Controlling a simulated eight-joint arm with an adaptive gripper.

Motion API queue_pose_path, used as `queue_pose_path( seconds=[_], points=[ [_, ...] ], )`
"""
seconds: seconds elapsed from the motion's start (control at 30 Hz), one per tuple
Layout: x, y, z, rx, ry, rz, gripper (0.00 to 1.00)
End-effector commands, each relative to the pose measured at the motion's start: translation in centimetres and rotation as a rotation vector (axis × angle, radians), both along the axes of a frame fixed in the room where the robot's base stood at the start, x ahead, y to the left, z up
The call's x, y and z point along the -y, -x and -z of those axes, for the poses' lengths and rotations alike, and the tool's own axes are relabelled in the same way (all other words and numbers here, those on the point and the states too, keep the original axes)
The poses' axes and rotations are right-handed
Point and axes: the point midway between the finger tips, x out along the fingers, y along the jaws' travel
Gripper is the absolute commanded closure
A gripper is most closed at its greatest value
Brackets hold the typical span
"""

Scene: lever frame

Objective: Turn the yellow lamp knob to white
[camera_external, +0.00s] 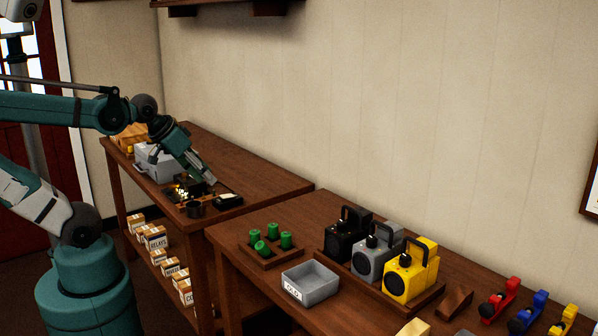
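The yellow lamp (411,276) stands upright at the right end of a row of three lamps on the near table. It has a black handle and a round dark front. A small black knob (404,260) shows on its top; its setting is too small to read. My gripper (209,182) is far to the left, low over the back table, pointing down and right. It is well apart from the yellow lamp. Its fingers are too small to tell open from shut.
A grey lamp (368,265) and a black lamp (338,246) stand beside the yellow one in a wooden tray. A grey bin (310,284) and green cylinders (272,242) are to the left. Red, blue and yellow items (499,298) stand right. A gap separates the tables.

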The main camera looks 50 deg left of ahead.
Motion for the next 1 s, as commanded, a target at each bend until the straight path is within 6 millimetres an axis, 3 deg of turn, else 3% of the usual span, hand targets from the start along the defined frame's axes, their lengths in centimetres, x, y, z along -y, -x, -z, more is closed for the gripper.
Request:
queue_pose_path(
  seconds=[0.37, 1.0],
  points=[
    [3.1, -3.6, -3.9, -0.052, 0.046, -0.003, 0.67],
    [12.1, -11.6, -9.8, -0.183, 0.128, -0.031, 0.67]
  ],
)
